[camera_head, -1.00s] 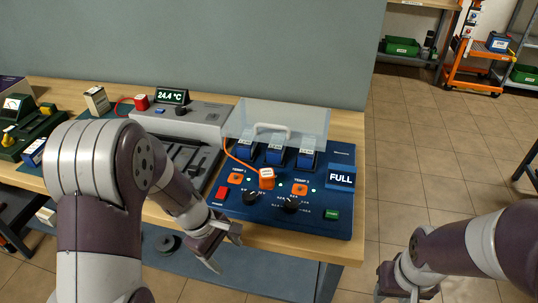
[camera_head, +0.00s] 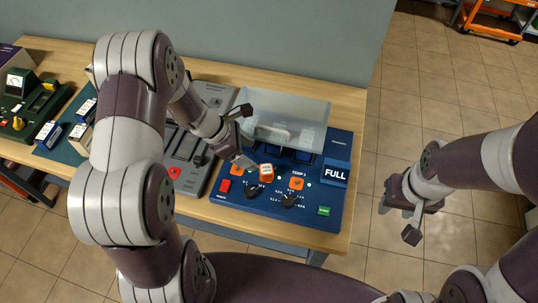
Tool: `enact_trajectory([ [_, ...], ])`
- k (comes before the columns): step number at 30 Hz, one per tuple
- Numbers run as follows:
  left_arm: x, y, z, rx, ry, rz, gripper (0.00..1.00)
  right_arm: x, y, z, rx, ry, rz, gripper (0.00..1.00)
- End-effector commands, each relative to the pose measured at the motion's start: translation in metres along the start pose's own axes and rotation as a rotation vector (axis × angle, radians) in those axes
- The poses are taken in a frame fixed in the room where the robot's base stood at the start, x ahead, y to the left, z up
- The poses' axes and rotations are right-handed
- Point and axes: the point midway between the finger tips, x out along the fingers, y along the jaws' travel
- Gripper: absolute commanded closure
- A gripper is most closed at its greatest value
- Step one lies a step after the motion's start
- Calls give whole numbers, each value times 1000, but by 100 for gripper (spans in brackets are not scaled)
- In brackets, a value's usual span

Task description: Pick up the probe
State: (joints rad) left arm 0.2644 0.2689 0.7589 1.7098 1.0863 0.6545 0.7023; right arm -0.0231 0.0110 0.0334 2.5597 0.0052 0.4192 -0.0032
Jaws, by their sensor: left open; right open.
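The probe, apparently the small orange block with a white label (camera_head: 266,172), sits on the blue control panel (camera_head: 228,209), between two orange sockets (camera_head: 238,171). My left gripper (camera_head: 246,138) is open and empty over the panel's left part. Its lower finger ends just to the upper left of the orange block, and I cannot tell whether they touch. The orange cable is mostly hidden by my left arm. My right gripper (camera_head: 398,222) is open and empty over the floor, right of the bench.
A clear cover with a handle (camera_head: 288,112) stands at the back of the panel. A grey device (camera_head: 181,150) lies to its left. The bench (camera_head: 343,101) ends just beyond.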

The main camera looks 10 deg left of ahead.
Motion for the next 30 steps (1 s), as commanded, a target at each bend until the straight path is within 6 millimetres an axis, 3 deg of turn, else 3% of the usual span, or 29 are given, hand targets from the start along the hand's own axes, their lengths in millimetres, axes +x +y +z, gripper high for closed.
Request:
enact_trajectory([
  [3, 29, -2, -1, 2, 1, -5, 27, 0, 0, 0, 0, -1, 0, 57],
  [16, 96, -5, -5, 4, 2, -3, 27, -13, 0, -2, 0, 0, 0, 57],
  [24, 104, -4, -5, 5, 1, 0, 27, -13, 0, -1, 0, 0, 0, 57],
  [25, 104, -4, -5, 5, 1, 0, 31, -13, 0, -1, 0, 0, 0, 57],
  [30, 104, -4, -5, 5, 1, 0, 84, -13, 0, -1, 0, 0, 0, 57],
])
